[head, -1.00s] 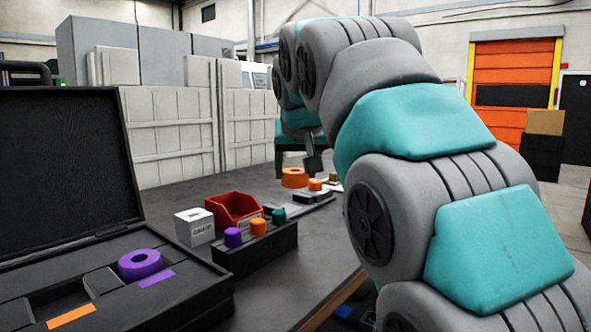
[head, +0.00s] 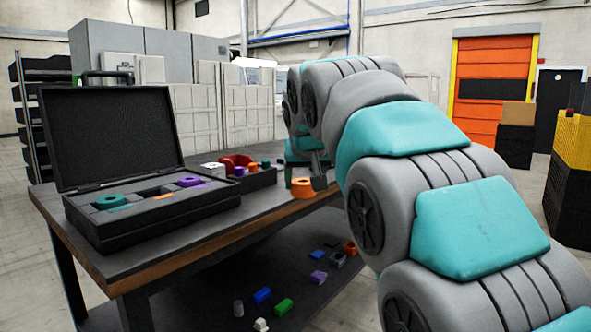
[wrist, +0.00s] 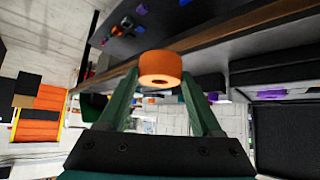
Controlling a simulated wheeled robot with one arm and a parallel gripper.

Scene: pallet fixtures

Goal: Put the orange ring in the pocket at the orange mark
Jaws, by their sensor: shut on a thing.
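The orange ring (head: 302,188) is held by my gripper beyond the table's front edge in the head view. In the wrist view the orange ring (wrist: 160,66) sits between the fingertips of my gripper (wrist: 160,76), which is shut on it. The open black case (head: 90,232) stands on the left of the table, apart from the ring. Its orange mark (head: 163,197) lies near the middle of the tray, by a dark pocket (head: 152,190) that looks empty. A teal ring (head: 112,201) and a purple ring (head: 190,181) sit to either side.
A red bin (head: 236,161), a white cube (head: 211,169) and a dark block with small coloured pieces (head: 256,179) stand right of the case. The case lid (head: 122,130) stands upright behind its tray. Several small pieces lie on the lower shelf (head: 230,285).

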